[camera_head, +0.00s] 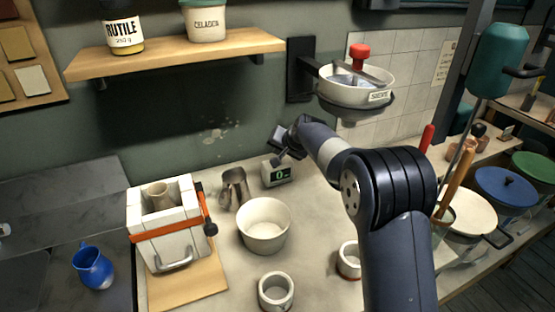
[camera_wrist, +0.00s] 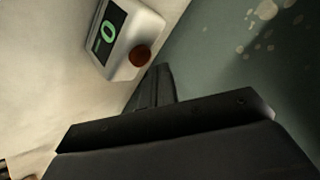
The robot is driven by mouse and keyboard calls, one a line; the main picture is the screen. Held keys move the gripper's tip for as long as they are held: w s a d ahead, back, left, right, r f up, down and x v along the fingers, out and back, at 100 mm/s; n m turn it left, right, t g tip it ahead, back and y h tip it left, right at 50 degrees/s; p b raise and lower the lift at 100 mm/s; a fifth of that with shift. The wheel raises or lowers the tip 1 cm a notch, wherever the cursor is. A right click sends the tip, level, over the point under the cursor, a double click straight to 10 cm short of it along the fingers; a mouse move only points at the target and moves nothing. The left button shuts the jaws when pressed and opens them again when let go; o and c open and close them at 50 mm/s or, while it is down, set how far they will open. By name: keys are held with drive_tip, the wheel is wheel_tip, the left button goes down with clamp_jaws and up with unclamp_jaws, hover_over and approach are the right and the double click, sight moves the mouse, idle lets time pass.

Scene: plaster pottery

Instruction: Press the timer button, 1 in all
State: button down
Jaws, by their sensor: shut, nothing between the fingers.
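The timer (camera_head: 278,173) is a small pale box with a dark display showing a green 0. It stands on the worktop near the wall, left of my arm in the head view. In the wrist view the timer (camera_wrist: 122,38) is at the upper left, with a round reddish-brown button (camera_wrist: 140,55) on its near side. My gripper (camera_head: 280,158) is shut and empty, just above the timer in the head view. In the wrist view its dark fingers (camera_wrist: 160,82) point towards the timer, with the tip close beside the button. I cannot tell whether they touch.
A white bowl (camera_head: 265,227), a metal jug (camera_head: 234,186) and a strapped plaster mould (camera_head: 168,220) stand left and in front of the timer. Small cups (camera_head: 276,291) are nearer. A sieve (camera_head: 357,92) hangs on the wall above, and a shelf (camera_head: 170,55) is upper left.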

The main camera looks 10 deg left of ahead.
drive_tip(key=shift+f, duration=0.15)
drive_tip(key=shift+f+b, duration=0.25)
drive_tip(key=shift+b, duration=0.1)
drive_tip(key=shift+f+b, duration=0.4)
drive_tip(key=shift+f, duration=0.1)
idle(0.7)
drive_tip(key=shift+r, duration=0.1)
drive_tip(key=shift+r+p, duration=0.65)
drive_tip(key=shift+r, duration=0.15)
drive_tip(key=shift+r+p, duration=1.9)
drive_tip(key=shift+r, duration=0.7)
drive_tip(key=shift+f, duration=0.1)
